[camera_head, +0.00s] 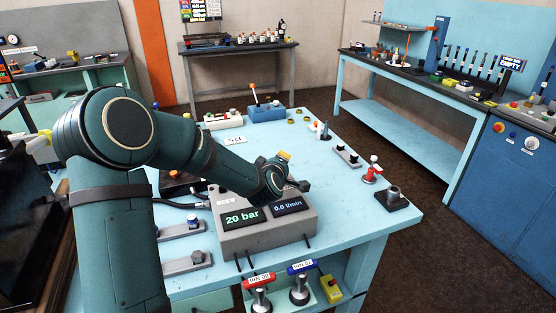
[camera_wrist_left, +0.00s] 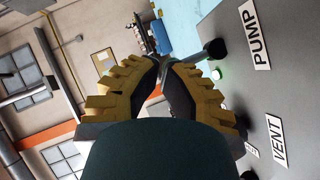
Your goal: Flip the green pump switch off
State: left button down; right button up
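The grey pump unit (camera_head: 265,236) stands at the front of the light blue table, its displays reading 20 bar and 0.0 l/min. My left gripper (camera_head: 298,186) is over its top right part and hides the switches there. In the left wrist view, the PUMP label (camera_wrist_left: 260,38) is on the grey panel, with a toggle switch (camera_wrist_left: 214,49) beside it and a lit green lamp (camera_wrist_left: 217,74) close by. My left gripper (camera_wrist_left: 163,61) looks shut and empty, with its tips close to the toggle's lever; contact cannot be told. My right gripper is not in view.
A VENT label (camera_wrist_left: 278,141) and another dark switch (camera_wrist_left: 246,125) are lower on the panel. Several fittings stand along the right edge.

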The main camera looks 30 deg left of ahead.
pick_arm(q)
jog(key=shift+w+d+r+m+g+p, duration=0.1)
jog(key=shift+w+d+m+g+p, duration=0.15)
jog(key=shift+m+g+p, duration=0.1)
jog(key=shift+w+d, duration=0.1)
jog(key=shift+w, duration=0.05)
jog(key=shift+w+d, duration=0.2)
jog(key=shift+w, duration=0.1)
dwell(1.0)
dwell(0.4)
jog(key=shift+r+p, duration=0.65)
jog(key=shift+r, duration=0.05)
